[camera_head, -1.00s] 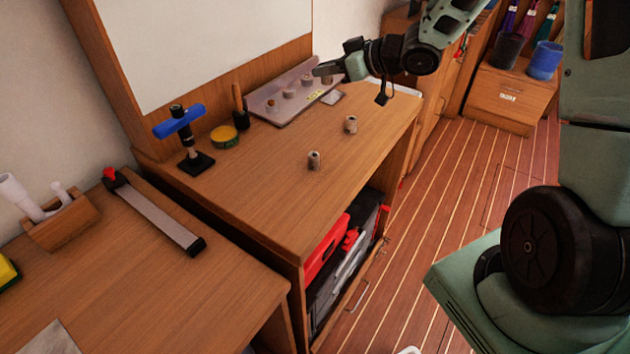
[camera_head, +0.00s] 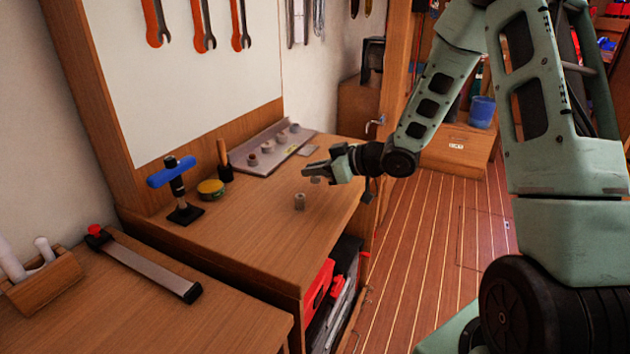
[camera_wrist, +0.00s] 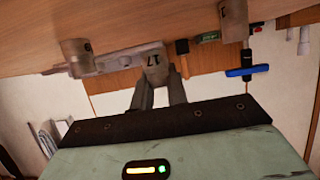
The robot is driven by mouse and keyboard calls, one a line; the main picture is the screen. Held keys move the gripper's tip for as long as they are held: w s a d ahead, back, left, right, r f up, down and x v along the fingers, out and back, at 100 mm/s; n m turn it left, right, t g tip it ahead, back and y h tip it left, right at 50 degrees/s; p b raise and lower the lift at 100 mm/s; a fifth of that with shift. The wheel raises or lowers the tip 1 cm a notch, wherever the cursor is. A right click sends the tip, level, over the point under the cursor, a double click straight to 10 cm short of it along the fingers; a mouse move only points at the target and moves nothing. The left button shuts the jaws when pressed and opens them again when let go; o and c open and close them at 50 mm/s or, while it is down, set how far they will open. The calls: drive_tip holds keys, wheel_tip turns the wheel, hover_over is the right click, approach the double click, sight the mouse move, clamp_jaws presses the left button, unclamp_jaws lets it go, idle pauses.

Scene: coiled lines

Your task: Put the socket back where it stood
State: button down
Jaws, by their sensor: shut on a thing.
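My gripper (camera_head: 310,172) is above the bench, near its right edge. In the wrist view my gripper (camera_wrist: 158,88) is shut on a grey socket (camera_wrist: 155,66) with dark letters that look like "LT". One loose grey socket (camera_head: 300,201) stands upright on the bench, just in front of my gripper; it also shows in the wrist view (camera_wrist: 233,20). Another loose socket (camera_wrist: 75,48) stands on the other side of the held one; my gripper seems to hide it in the head view. A pale rail (camera_head: 243,154) with several sockets lies at the back of the bench.
A blue-handled T-shaped tool (camera_head: 172,172), a yellow-green tin (camera_head: 211,189) and a mallet (camera_head: 224,165) stand along the back left. A strip tool (camera_head: 150,266) lies on the nearer bench. The front middle of the bench (camera_head: 250,235) is clear.

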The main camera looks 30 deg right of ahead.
drive_tip(key=shift+f, duration=1.25)
drive_tip(key=shift+f, duration=0.1)
